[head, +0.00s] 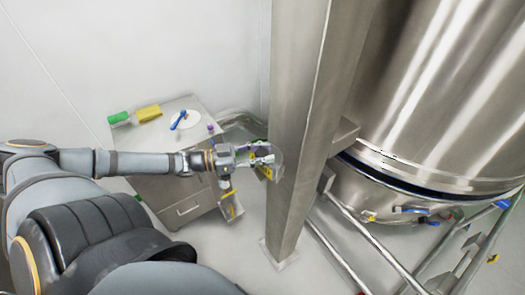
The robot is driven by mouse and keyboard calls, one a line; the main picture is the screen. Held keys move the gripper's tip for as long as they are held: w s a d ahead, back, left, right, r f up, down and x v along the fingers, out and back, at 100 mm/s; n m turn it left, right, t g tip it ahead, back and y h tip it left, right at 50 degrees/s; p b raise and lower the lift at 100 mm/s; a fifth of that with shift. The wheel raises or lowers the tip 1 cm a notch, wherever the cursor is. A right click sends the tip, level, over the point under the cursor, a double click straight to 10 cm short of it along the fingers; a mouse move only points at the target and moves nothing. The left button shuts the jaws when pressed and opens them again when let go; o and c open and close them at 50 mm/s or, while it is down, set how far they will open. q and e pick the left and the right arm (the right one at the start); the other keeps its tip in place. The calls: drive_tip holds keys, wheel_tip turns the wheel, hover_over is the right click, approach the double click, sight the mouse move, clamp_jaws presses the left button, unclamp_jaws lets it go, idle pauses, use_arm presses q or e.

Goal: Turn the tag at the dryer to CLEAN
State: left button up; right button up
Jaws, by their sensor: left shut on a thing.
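The dryer (440,90) is a large shiny steel vessel at the right, with a steel post (300,120) standing in front of it. My left gripper (264,157) reaches in from the left and ends at the post's left side. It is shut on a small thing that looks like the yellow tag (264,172). The tag is partly hidden by the fingers, and its wording is too small to read. My right gripper is not in view.
A steel cabinet (187,204) stands behind my left arm. On its top lie a green-and-yellow item (135,115) and a blue-handled tool (179,120) on a white disc. Steel frame tubes (380,247) run below the dryer. Pale floor is clear left of the post's foot.

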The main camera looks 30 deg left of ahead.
use_arm(q)
drive_tip(key=n+t+y+p, duration=0.1)
drive_tip(key=y+p, duration=0.1)
drive_tip(key=n+t+y+p, duration=0.1)
drive_tip(key=n+y+p, duration=0.1)
drive_tip(key=n+t+y+p, duration=0.2)
drive_tip(key=shift+r+y, duration=0.3)
drive_tip(key=shift+r, duration=0.1)
drive_tip(key=n+y+p, duration=0.1)
drive_tip(key=y, duration=0.1)
drive_tip(key=shift+f+n+t+y+p, duration=0.15)
drive_tip(key=shift+n+t+y+p, duration=0.25)
drive_tip(key=n+y, duration=0.1)
drive_tip(key=y, duration=0.1)
drive_tip(key=n+y, duration=0.1)
drive_tip(key=y, duration=0.1)
drive_tip(key=shift+f+n+p, duration=0.2)
drive_tip(key=shift+n+p, duration=0.1)
drive_tip(key=shift+n, duration=0.1)
drive_tip(key=shift+a+n+g+y, duration=0.15)
drive_tip(key=shift+n+y, duration=0.7)
drive_tip(key=shift+y, duration=0.55)
drive_tip(key=shift+d+n+g+y, duration=0.15)
drive_tip(key=shift+n+y, duration=0.7)
drive_tip(key=shift+y, duration=0.55)
drive_tip(key=shift+a, duration=0.15)
drive_tip(key=o, duration=1.2)
drive_tip(key=shift+c, duration=0.2)
drive_tip(key=shift+o, duration=0.2)
